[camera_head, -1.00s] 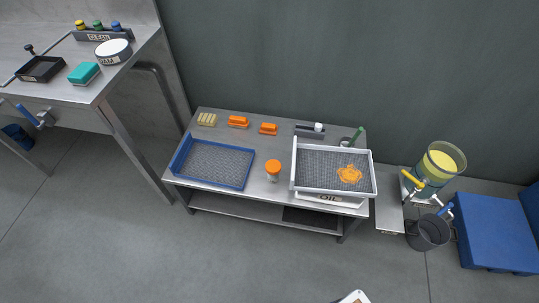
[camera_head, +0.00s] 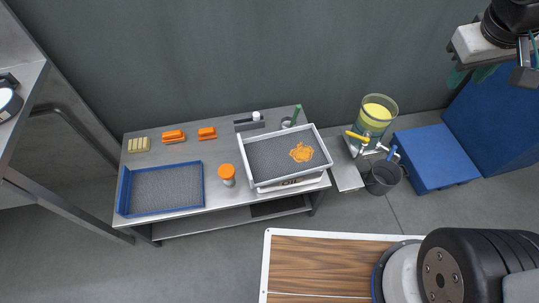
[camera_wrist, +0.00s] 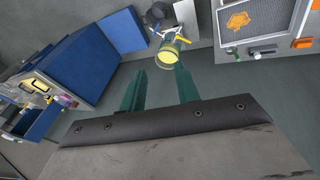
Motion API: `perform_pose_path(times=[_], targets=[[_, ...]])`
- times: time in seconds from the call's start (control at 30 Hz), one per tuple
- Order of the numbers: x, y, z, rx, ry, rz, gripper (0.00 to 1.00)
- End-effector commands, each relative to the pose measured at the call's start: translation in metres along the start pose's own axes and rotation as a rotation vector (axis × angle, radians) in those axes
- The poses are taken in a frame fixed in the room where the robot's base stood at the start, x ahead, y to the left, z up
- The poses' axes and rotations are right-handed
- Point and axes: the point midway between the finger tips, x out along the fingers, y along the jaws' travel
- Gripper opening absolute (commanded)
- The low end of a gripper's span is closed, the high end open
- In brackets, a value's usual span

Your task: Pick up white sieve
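The white sieve (camera_head: 268,160) is a white-framed tray with grey mesh and a patch of orange pulp on it. It sits at the right end of the steel table, on top of a white container (camera_head: 290,184) with partly hidden lettering. It also shows at the top right of the wrist view (camera_wrist: 268,18), upside down. My gripper (camera_head: 470,75) is at the upper right of the head view, well apart from the sieve. In the wrist view its two green fingers (camera_wrist: 160,85) stand apart with nothing between them.
A blue-framed sieve (camera_head: 165,188), an orange-capped shaker (camera_head: 227,174) and orange brushes (camera_head: 173,136) share the table (camera_head: 205,215). A juice dispenser (camera_head: 374,115), a dark bucket (camera_head: 382,177) and blue boxes (camera_head: 437,155) stand to the right.

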Motion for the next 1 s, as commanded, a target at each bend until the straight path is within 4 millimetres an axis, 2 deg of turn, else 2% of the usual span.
perform_pose_path(times=[0.03,0.1,0.27,0.4,0.53,0.67,0.77,0.87,1.0], targets=[[0.018,0.005,-0.024,-0.058,0.021,0.032,0.32],[0.039,0.011,-0.056,-0.142,0.068,0.071,0.32],[0.096,0.01,-0.124,-0.353,0.179,0.112,0.32],[0.153,-0.01,-0.171,-0.553,0.278,0.087,0.32],[0.211,-0.045,-0.199,-0.736,0.372,0.009,0.32],[0.27,-0.091,-0.209,-0.909,0.467,-0.117,0.32],[0.312,-0.132,-0.2,-1.029,0.539,-0.252,0.32],[0.351,-0.176,-0.179,-1.132,0.608,-0.414,0.32],[0.393,-0.234,-0.13,-1.235,0.698,-0.68,0.32]])
